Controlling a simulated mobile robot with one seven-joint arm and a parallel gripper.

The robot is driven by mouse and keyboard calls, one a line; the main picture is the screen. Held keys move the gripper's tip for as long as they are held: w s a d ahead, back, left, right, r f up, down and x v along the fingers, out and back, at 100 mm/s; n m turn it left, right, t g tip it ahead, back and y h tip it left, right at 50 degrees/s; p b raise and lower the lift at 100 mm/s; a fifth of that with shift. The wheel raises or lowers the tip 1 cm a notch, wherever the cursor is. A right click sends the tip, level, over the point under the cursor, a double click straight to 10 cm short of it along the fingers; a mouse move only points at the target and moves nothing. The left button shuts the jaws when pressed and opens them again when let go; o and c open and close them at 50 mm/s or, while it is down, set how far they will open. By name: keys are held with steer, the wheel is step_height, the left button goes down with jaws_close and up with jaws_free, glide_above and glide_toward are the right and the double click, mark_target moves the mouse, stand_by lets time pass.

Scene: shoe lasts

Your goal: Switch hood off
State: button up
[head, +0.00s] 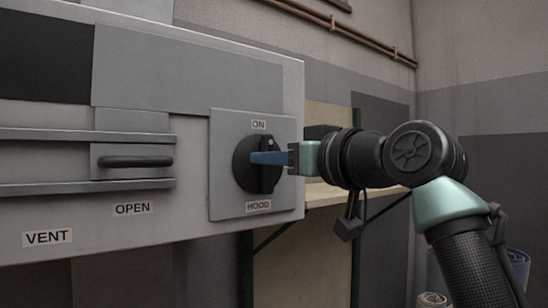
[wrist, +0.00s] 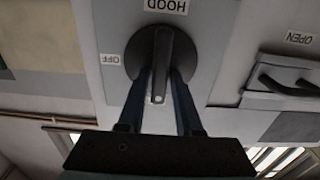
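The hood switch is a round black knob (head: 257,164) with a raised ridge, on a grey panel with "ON" above and "HOOD" below. The ridge stands upright with a pale mark at its "ON" end. In the wrist view the knob (wrist: 158,58) appears upside down, with "OFF" at its left. My gripper (head: 268,158) reaches in from the right, its blue fingers in front of the knob. In the wrist view my gripper (wrist: 162,75) has one finger on each side of the ridge, apart, with a slight gap visible. The "OFF" label is hidden in the head view.
Left of the knob is a dark handle (head: 137,161) labelled "OPEN", between rails, with a "VENT" label (head: 47,237) below. A shelf (head: 330,193) lies behind my arm. Rolled items (head: 518,268) stand low at the right. Pipes run along the wall above.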

jaws_close()
steer(key=shift+m, duration=0.3)
steer(key=m+p, duration=0.2)
steer(key=m, duration=0.3)
steer(key=m+p, duration=0.3)
steer(key=m, duration=0.3)
steer(key=m+p, duration=0.2)
steer(key=m, duration=0.4)
steer(key=shift+w+d+f+p, duration=0.25)
steer(key=shift+d+f+p, duration=0.1)
steer(key=shift+f+p, duration=0.05)
steer(key=shift+m, duration=0.3)
